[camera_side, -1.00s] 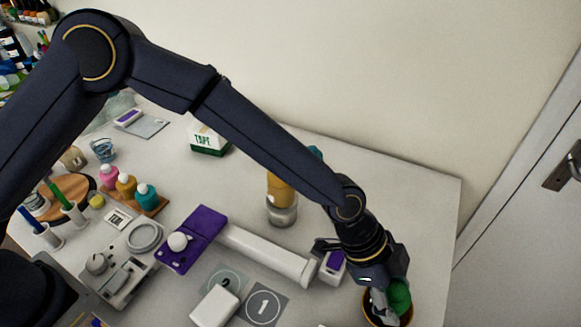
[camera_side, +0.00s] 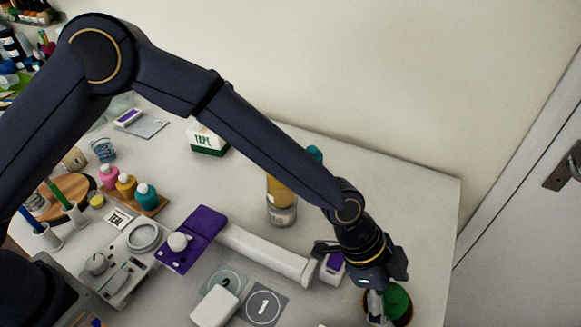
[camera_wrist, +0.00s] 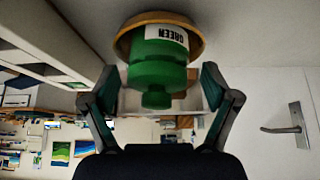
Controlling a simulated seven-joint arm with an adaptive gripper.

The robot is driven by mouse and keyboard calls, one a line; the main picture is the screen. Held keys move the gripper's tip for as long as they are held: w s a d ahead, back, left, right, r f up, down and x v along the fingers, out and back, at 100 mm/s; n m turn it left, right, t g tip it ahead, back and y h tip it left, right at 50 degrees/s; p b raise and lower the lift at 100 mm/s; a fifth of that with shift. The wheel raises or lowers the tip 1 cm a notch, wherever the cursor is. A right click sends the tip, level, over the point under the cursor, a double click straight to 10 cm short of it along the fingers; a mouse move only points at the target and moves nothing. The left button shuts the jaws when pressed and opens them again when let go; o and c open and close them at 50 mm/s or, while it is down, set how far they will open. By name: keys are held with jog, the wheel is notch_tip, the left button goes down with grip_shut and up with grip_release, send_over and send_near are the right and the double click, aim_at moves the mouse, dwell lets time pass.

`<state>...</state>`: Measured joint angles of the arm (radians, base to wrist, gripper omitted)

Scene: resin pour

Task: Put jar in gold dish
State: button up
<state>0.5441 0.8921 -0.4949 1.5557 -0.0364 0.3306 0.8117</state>
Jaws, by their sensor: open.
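The green jar (camera_side: 397,302), labelled GREEN, stands in the gold dish (camera_side: 408,319) near the front right of the table. In the wrist view the jar (camera_wrist: 158,72) is inside the rim of the dish (camera_wrist: 196,38), with its narrow end towards my gripper. My gripper (camera_wrist: 158,88) is open, with one finger on each side of the jar and visible gaps between them. In the side view my gripper (camera_side: 376,303) hides part of the jar and dish.
A white tube (camera_side: 265,253) and a white and purple block (camera_side: 332,266) lie left of my gripper. Number cards (camera_side: 264,304) and a white block (camera_side: 214,306) are further left. A bottle (camera_side: 282,205) stands behind. The table's right side is clear.

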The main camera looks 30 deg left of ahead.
jog(key=shift+r, duration=0.2)
jog(key=v, duration=1.2)
jog(key=w+a+r+n+t+y, duration=0.1)
jog(key=a+r+n+t+y, duration=0.2)
jog(key=a, duration=0.8)
jog(key=w+a+r+n+t+y, duration=0.1)
jog(key=a+r+n, duration=0.35)
jog(key=a, duration=0.65)
jog(key=s+a+r+n+y, duration=0.1)
jog(key=s+a+n, duration=0.4)
jog(key=a, duration=0.5)
jog(key=s+a+r+n+t+y, duration=0.1)
jog(key=s+a+r+n, duration=0.2)
jog(key=s+a+n, duration=0.2)
jog(key=s+a, duration=0.3)
jog(key=a, duration=0.2)
jog(key=shift+t+y, duration=0.3)
